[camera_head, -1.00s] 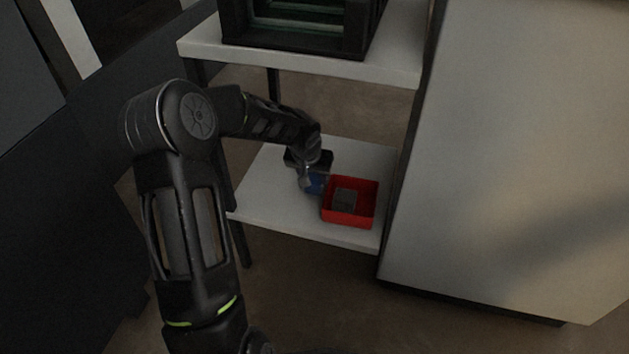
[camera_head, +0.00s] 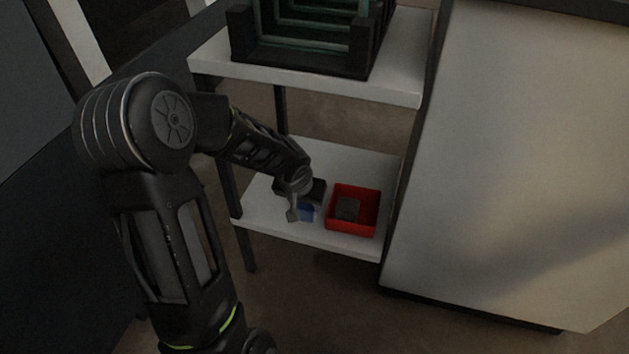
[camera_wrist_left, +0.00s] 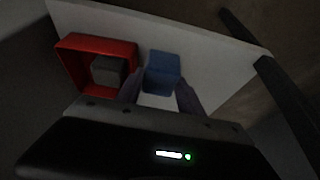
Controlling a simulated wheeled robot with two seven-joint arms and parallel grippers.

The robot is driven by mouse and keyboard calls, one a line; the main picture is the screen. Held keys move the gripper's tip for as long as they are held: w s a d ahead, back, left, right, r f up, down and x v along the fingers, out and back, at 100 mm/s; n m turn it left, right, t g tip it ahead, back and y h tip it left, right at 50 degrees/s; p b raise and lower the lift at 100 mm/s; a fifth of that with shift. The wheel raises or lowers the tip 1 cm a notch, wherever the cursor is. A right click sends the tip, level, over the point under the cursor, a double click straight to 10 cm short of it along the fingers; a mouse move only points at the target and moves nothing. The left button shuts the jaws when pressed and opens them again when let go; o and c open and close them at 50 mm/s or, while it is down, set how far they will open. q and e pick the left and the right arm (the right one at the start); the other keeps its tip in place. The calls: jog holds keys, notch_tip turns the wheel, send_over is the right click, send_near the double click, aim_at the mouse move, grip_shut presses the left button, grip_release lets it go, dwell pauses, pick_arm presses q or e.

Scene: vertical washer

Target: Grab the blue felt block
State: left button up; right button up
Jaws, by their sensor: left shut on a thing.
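The blue felt block (camera_head: 307,212) shows in the head view just left of the red box, partly hidden by my left gripper (camera_head: 302,214). In the left wrist view the blue block (camera_wrist_left: 162,72) sits between the two fingers of my left gripper (camera_wrist_left: 160,92). The left gripper is shut on the block, over the lower white shelf (camera_head: 342,246). I cannot tell whether the block touches the shelf. My right gripper is in neither view.
The red box (camera_head: 366,230) holds a grey block (camera_head: 347,208) and stands close to the right of the gripper. A black rack (camera_head: 300,55) stands on the upper shelf (camera_head: 400,88). A large pale panel (camera_head: 510,170) closes off the right side.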

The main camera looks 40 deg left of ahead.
pick_arm(q)
jog(key=s+d, duration=0.2)
jog(key=s, duration=0.5)
jog(key=shift+s+d+b, duration=0.3)
jog(key=shift+s+d, duration=0.1)
